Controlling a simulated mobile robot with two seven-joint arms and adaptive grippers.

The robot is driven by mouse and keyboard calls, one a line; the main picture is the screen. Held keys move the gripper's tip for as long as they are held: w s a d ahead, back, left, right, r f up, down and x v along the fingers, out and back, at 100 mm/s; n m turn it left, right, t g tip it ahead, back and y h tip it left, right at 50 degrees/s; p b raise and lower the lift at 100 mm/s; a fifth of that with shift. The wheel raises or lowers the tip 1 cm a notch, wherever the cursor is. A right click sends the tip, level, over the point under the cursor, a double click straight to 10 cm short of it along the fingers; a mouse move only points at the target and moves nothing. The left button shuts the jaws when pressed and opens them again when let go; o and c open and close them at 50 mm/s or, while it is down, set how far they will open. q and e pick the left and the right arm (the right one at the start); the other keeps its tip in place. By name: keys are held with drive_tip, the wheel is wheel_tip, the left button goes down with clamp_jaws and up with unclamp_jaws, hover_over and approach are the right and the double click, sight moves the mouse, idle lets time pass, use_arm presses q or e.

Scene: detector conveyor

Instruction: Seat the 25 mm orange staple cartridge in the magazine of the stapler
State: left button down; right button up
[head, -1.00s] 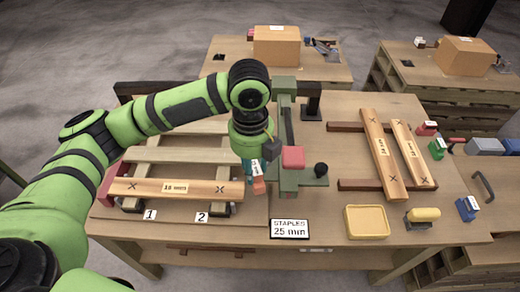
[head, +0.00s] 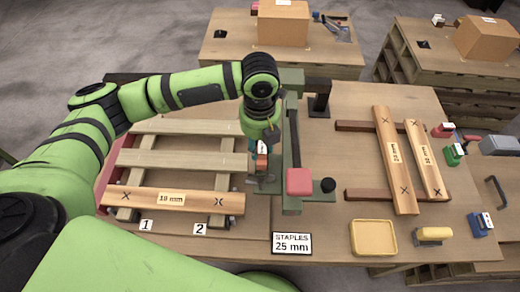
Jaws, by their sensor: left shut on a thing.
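The green stapler (head: 293,135) stands on the table's middle, with a long dark arm, a red pad (head: 299,181) at its front end and a black knob (head: 328,185) on the right. My left gripper (head: 262,178) points down just left of the stapler arm and is shut on the orange staple cartridge (head: 262,162), which shows as a small orange and white piece. The fingers and wrist hide part of the cartridge. I cannot tell whether it touches the stapler. The magazine opening is not clearly visible. My right gripper is out of view.
A sign (head: 291,243) reads "STAPLES 25 mm". A slatted pallet (head: 180,160) with an 18 mm board (head: 172,200) lies left. Two loose boards (head: 396,160) lie right on dark battens. A yellow tray (head: 374,238) and red, green, blue and yellow items sit at the right.

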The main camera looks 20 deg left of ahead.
sight(260, 153)
use_arm(q)
drive_tip(key=shift+f, duration=0.4)
wheel_tip(260, 153, down, 3)
drive_tip(key=shift+f+p, duration=0.1)
drive_tip(key=shift+p, duration=0.35)
drive_tip(key=shift+w, duration=0.1)
drive_tip(key=shift+f, duration=0.1)
drive_tip(key=c, duration=0.9)
unclamp_jaws()
drive_tip(key=shift+o, duration=0.2)
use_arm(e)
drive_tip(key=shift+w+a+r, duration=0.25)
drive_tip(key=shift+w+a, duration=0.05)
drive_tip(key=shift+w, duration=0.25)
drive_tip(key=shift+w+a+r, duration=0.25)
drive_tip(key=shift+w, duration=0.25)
